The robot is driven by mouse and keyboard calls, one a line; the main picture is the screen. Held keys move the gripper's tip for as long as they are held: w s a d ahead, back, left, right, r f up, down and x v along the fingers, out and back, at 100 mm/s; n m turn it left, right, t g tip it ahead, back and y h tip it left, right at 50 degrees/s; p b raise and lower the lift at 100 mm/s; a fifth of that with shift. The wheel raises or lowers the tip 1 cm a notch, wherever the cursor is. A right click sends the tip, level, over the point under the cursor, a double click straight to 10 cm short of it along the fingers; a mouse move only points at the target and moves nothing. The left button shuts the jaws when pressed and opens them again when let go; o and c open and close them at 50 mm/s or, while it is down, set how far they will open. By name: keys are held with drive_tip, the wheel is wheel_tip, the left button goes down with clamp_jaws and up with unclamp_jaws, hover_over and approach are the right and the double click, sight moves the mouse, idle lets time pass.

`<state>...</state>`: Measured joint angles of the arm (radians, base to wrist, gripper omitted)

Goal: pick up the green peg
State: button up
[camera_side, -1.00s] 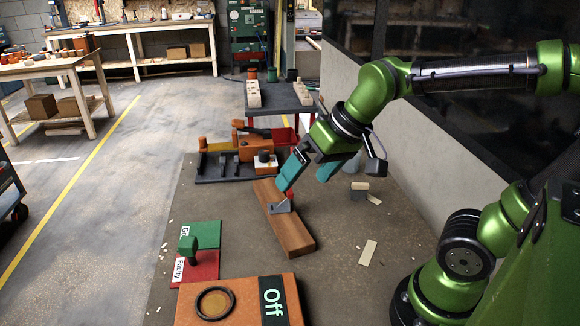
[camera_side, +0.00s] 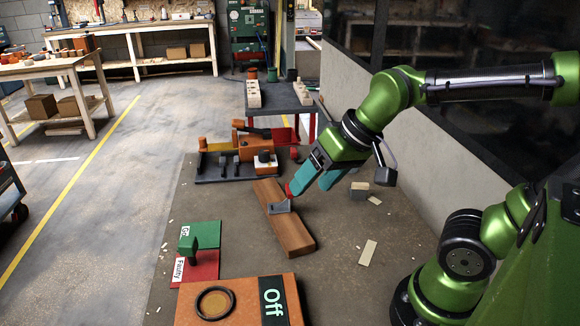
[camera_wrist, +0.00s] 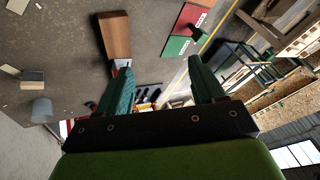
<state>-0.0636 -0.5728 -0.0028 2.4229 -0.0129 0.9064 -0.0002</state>
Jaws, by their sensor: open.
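The green peg (camera_side: 188,247) stands upright on the front red pad marked "Faulty" (camera_side: 203,270), at the left of the work surface. In the wrist view the peg (camera_wrist: 196,31) shows small and dark near the top, by the red and green pads. My gripper (camera_side: 308,188) is open and empty, with teal fingers, above the wooden block and well to the right of the peg. In the wrist view its two fingers (camera_wrist: 158,68) are spread apart with nothing between them.
A wooden block (camera_side: 286,228) with a grey bracket (camera_side: 280,206) and a red part lies below my fingers. An orange box marked "Off" (camera_side: 235,305) is at the front. An orange and dark fixture (camera_side: 222,172) stands behind. Open surface lies between the peg and the block.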

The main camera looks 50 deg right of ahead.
drive_tip(key=w+a+n+g, duration=0.3)
drive_tip(key=w+a+n, duration=0.15)
drive_tip(key=w, duration=0.75)
drive_tip(key=n+g+h, duration=0.2)
drive_tip(key=n+g, duration=0.1)
drive_tip(key=n, duration=0.3)
hover_over(186, 241)
drive_tip(key=f, duration=1.2)
drive_tip(key=shift+d+f, duration=0.35)
drive_tip(key=shift+f, duration=0.05)
drive_tip(key=f, duration=0.5)
drive_tip(key=shift+a+f, duration=0.3)
drive_tip(key=shift+f, duration=0.05)
drive_tip(key=c, duration=1.1)
drive_tip(key=shift+r, duration=0.1)
